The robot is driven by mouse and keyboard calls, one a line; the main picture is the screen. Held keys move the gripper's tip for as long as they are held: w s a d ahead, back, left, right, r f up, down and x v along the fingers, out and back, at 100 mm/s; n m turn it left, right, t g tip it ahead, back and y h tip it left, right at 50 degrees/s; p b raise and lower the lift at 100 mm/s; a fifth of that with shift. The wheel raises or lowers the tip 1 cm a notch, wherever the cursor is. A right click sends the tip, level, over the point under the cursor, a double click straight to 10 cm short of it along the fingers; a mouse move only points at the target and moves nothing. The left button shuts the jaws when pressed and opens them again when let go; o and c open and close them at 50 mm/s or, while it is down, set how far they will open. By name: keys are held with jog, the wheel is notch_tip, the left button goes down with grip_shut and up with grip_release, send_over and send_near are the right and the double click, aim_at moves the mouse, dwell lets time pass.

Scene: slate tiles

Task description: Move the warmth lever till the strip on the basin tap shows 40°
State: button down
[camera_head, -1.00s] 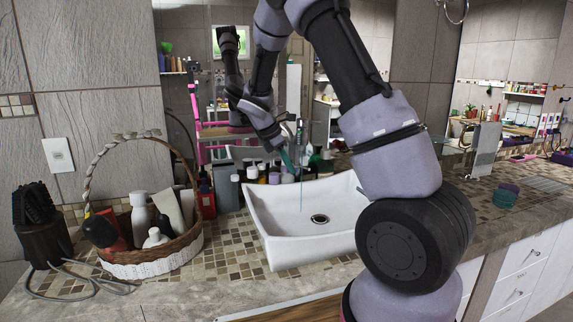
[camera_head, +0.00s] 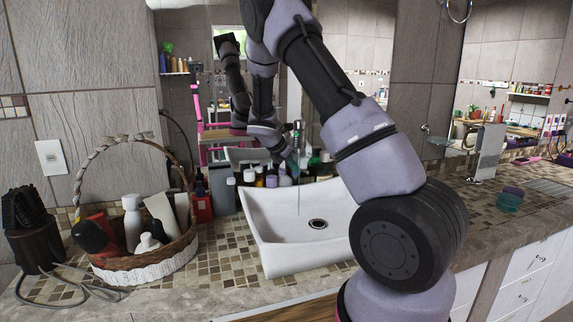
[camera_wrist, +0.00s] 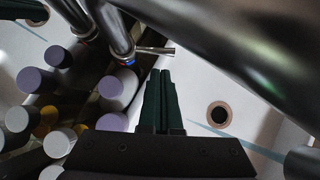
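The basin tap (camera_head: 298,140) stands behind the white basin (camera_head: 262,248), with a thin stream of water running from it. In the wrist view its chrome body (camera_wrist: 118,35) is close by, with a small red and blue mark at its base. A thin metal lever (camera_wrist: 155,50) sticks out to the right from beside that mark. My gripper (camera_wrist: 165,75) has its dark green fingers together, empty, with their tips just below the lever; I cannot tell if they touch it. In the head view my arm partly hides the tap. No strip reading is legible.
Several bottles (camera_head: 249,177) crowd behind and left of the basin. A wicker basket (camera_head: 150,270) of toiletries stands left on the counter. A large chrome shape (camera_wrist: 230,50) fills the wrist view's upper right. The basin drain (camera_wrist: 219,115) is right of the fingers.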

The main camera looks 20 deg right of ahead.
aim_at(304, 171)
jog(key=shift+w+d+f, duration=0.1)
jog(key=shift+w+d, duration=0.1)
jog(key=shift+d, duration=0.25)
jog(key=shift+w+d+f, duration=0.1)
jog(key=shift+w+d, duration=0.1)
jog(key=shift+d, duration=0.2)
jog(key=shift+w+d+f, duration=0.1)
jog(key=shift+w+d, duration=0.1)
jog(key=shift+d, duration=0.75)
jog(key=shift+a, duration=0.2)
